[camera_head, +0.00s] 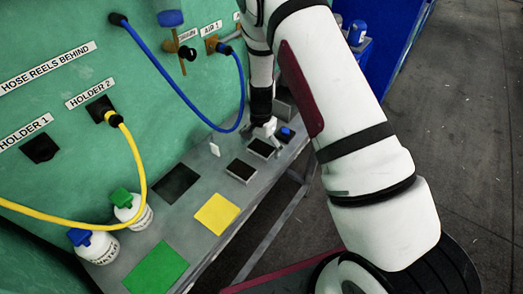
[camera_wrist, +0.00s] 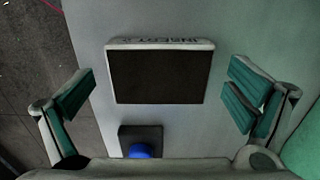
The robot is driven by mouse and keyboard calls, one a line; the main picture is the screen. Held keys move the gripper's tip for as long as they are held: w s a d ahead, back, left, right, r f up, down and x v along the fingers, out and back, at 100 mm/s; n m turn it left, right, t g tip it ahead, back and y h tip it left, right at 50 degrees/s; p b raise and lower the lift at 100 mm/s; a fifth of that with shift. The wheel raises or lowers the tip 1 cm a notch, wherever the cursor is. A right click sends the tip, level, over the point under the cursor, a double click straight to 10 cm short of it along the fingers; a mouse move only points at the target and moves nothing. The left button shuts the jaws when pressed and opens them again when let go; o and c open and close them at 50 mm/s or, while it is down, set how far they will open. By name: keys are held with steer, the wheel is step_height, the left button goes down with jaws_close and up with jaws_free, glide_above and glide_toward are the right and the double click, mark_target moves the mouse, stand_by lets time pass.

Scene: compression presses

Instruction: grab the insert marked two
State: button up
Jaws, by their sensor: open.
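A block with a dark rectangular face and a pale rim (camera_wrist: 158,76) lies in the middle of the wrist view. Its rim carries the word INSERT and a character that looks like a 2 but is hard to read. My gripper (camera_wrist: 158,95) is open, one finger on each side of the block, with a gap to both sides and no contact visible. In the head view my gripper (camera_head: 267,128) is over the right part of the bench, just above a dark-topped block (camera_head: 262,148). My arm hides part of that area.
A blue button on a dark base (camera_wrist: 140,150) is close to the block. Another dark-topped block (camera_head: 240,171) is beside it. The bench (camera_head: 205,182) also holds black, yellow (camera_head: 216,214) and green (camera_head: 155,270) squares and two bottles (camera_head: 132,208). Blue (camera_head: 180,90) and yellow hoses hang along the green wall.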

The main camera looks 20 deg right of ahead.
steer(key=c, duration=1.6)
steer(key=shift+r, duration=0.1)
